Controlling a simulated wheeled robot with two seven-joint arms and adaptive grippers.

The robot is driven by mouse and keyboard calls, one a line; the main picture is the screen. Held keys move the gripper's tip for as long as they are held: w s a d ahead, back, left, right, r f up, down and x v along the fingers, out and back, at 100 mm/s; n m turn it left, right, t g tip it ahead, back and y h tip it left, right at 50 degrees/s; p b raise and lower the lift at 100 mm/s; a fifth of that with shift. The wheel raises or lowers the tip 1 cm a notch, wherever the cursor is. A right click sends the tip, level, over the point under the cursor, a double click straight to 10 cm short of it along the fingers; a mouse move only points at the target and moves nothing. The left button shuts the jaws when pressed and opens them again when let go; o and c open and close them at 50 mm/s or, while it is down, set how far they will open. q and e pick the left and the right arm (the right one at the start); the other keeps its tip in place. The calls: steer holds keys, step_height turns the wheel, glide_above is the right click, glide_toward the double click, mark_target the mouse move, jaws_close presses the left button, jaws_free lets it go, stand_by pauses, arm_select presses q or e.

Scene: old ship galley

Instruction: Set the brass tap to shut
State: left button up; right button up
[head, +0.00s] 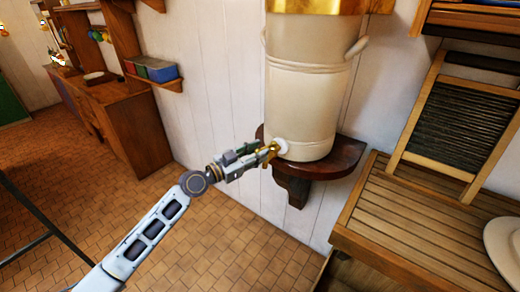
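The brass tap (272,150) sticks out from a white collar low on the left side of a tall cream urn (303,105). My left gripper (262,153) reaches in from the lower left, with its fingertips at the tap. The fingers overlap the tap in the picture and hide part of it. I cannot tell whether they touch it or are closed on it. The tap's handle is too small and covered for me to read its setting. My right gripper is not in view.
The urn stands on a dark wooden wall bracket (335,163). To the right are a slatted wooden draining board (405,225), a washboard (460,125) and a white plate (505,245). A small shelf with coloured boxes (153,70) hangs at left. The tiled floor below is clear.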

arm_select(q)
steer(key=shift+w+d, duration=0.45)
steer(key=shift+d, duration=0.1)
jaws_close()
